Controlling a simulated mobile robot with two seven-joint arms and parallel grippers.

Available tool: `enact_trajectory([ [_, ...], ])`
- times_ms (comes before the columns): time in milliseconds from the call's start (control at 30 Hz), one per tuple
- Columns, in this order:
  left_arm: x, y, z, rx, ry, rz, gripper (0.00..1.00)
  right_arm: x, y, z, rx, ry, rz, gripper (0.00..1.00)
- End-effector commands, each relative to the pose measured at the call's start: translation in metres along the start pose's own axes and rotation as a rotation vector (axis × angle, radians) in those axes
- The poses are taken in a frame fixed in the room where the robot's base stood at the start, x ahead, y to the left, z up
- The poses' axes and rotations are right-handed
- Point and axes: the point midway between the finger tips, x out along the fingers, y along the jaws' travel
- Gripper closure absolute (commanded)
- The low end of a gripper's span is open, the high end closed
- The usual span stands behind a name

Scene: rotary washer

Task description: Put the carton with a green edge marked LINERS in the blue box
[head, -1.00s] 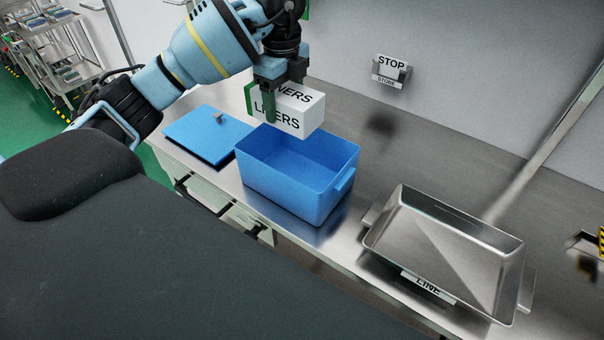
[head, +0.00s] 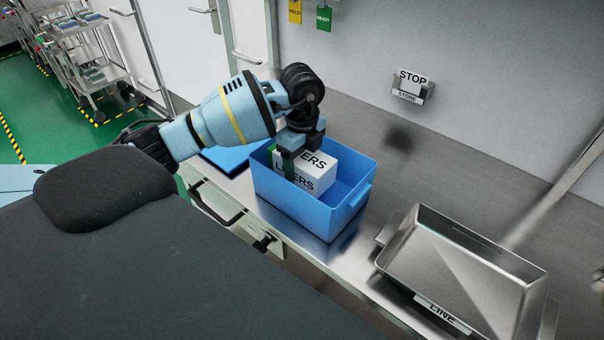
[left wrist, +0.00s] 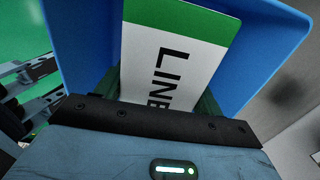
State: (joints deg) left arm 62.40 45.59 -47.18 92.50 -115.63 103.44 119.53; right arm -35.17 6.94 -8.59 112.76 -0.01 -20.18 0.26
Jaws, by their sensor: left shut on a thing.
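The white carton marked LINERS (head: 318,172), with a green edge, is down inside the blue box (head: 312,212), toward its left side. Its top shows at about the height of the rim; whether it touches the floor of the box is hidden. My left gripper (head: 289,168) is shut on the carton from above, its fingers inside the box opening. In the left wrist view the carton (left wrist: 172,60) lies between the fingers, its green edge at the far end, with the blue box wall (left wrist: 270,50) around it. My right gripper is not in view.
The blue lid (head: 225,158) lies on the steel counter left of the box, partly behind my arm. A steel tray marked LINE (head: 460,270) stands at the right. A STOP/STORE holder (head: 411,86) is on the wall. Counter between box and tray is clear.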

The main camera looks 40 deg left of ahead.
Motion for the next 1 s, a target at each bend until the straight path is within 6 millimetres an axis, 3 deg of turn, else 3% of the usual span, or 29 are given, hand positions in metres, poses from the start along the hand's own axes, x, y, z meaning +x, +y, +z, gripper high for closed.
enact_trajectory([
  [400, 0.044, 0.000, 0.000, 0.001, 0.000, 0.000, 0.63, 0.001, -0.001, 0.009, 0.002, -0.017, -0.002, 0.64],
  [800, 0.047, 0.000, 0.000, 0.001, 0.000, -0.002, 0.63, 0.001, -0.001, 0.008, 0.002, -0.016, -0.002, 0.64],
  [833, 0.048, 0.000, 0.000, 0.001, 0.000, -0.001, 0.29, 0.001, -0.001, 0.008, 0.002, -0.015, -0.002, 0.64],
  [1000, 0.047, 0.000, 0.000, 0.001, 0.000, -0.001, 0.10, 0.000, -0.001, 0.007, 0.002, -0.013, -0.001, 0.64],
])
